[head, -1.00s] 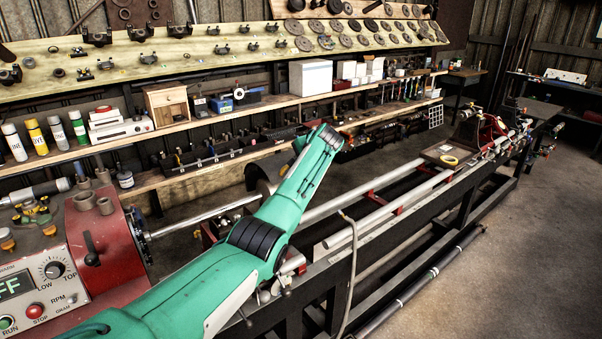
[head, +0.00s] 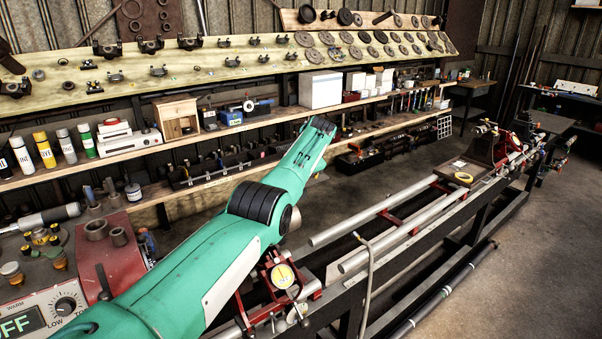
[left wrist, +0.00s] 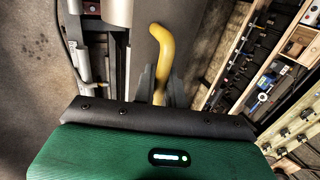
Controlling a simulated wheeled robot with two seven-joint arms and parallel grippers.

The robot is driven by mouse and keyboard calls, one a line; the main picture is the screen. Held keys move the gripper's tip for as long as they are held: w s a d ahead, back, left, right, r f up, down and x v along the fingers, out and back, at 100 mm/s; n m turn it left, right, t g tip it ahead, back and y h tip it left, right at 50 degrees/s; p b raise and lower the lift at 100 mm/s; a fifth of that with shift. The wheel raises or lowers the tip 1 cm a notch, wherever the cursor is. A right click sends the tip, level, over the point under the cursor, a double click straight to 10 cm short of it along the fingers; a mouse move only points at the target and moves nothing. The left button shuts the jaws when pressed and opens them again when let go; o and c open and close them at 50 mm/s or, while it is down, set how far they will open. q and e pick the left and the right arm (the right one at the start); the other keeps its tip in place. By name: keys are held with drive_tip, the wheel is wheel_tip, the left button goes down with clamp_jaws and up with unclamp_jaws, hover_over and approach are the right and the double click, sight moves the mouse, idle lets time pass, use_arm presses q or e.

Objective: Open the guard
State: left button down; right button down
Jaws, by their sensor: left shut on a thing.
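A yellow bent handle (left wrist: 163,45) stands in the middle of the left wrist view. My left gripper (left wrist: 157,88) is shut on its lower part; the fingers show as dark shapes on either side of it. Which surface around the handle is the guard's body, I cannot tell. In the head view my green left arm reaches over the lathe and hides its own gripper, the handle and the part of the lathe behind it. My right gripper is in neither view.
The red headstock (head: 112,262) stands at the lower left. A dial gauge (head: 283,276) sits on the lathe beside my arm. The rails (head: 380,222) run to a red tailstock (head: 484,148). Shelves with bottles and boxes line the back. The floor at right (head: 520,280) is clear.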

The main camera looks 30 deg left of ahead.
use_arm(q)
drive_tip(key=shift+a+f, duration=0.1)
drive_tip(key=shift+a, duration=0.05)
idle(0.3)
drive_tip(key=c, duration=1.5)
unclamp_jaws()
drive_tip(key=shift+a+f, duration=0.1)
drive_tip(key=shift+a, duration=0.05)
drive_tip(key=shift+c, duration=0.2)
